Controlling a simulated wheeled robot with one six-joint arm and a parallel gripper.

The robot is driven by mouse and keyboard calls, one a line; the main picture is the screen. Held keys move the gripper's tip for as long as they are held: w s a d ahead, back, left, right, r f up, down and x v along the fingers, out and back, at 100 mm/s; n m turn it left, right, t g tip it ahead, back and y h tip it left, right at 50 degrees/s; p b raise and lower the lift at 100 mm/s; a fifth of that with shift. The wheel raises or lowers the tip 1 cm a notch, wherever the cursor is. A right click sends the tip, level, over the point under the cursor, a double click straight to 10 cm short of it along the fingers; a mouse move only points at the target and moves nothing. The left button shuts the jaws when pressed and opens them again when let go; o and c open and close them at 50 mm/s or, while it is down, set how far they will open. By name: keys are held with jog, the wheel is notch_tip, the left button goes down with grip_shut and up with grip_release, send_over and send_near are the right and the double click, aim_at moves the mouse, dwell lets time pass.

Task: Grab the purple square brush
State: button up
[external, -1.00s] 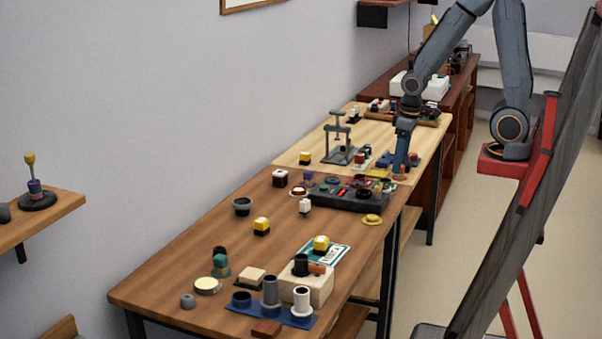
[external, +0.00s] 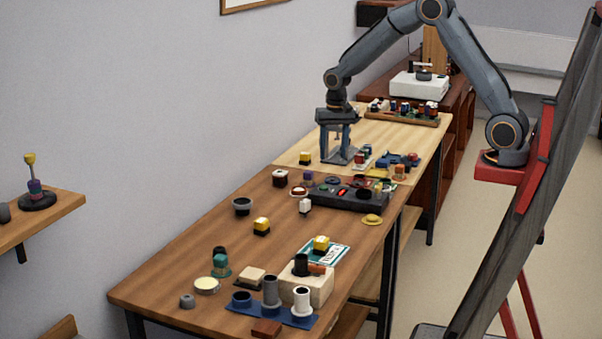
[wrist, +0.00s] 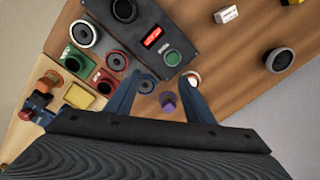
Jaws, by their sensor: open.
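A small purple piece (wrist: 168,102), likely the purple square brush, stands on the brown table and shows between my two fingers in the wrist view. In the external view a small purple piece (external: 309,176) stands left of the dark control box; its shape is too small to make out. My gripper (wrist: 162,80) is open and empty, with its fingers spread on either side of the purple piece.
The dark control box (external: 347,204) with a red display (wrist: 153,37) is close by. A white-and-red round piece (wrist: 193,78) is beside my right finger. Coloured blocks (external: 402,160) crowd the pale board. Bare brown table (external: 200,262) lies toward the front left.

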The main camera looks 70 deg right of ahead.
aim_at(308, 171)
jog(key=w+d+f+m, duration=0.2)
jog(key=w, duration=0.2)
jog(key=w+d+f+m, duration=0.2)
jog(key=w+d+m, duration=0.1)
jog(key=w, duration=0.1)
jog(key=w+d+f+m+b, duration=0.1)
jog(key=w+d+f+m, duration=0.1)
jog(key=w+d, duration=0.1)
jog(key=shift+w+f+g, duration=0.25)
jog(key=shift+w+g, duration=0.05)
jog(key=shift+w, duration=0.15)
jog(key=shift+w+a+f+p, duration=0.1)
jog(key=shift+f+p, duration=0.65)
jog(key=shift+f, duration=1.2)
jog(key=shift+w+f+p, duration=0.1)
jog(key=shift+f+p, duration=0.65)
jog(key=shift+f, duration=1.15)
jog(key=c, duration=1.1)
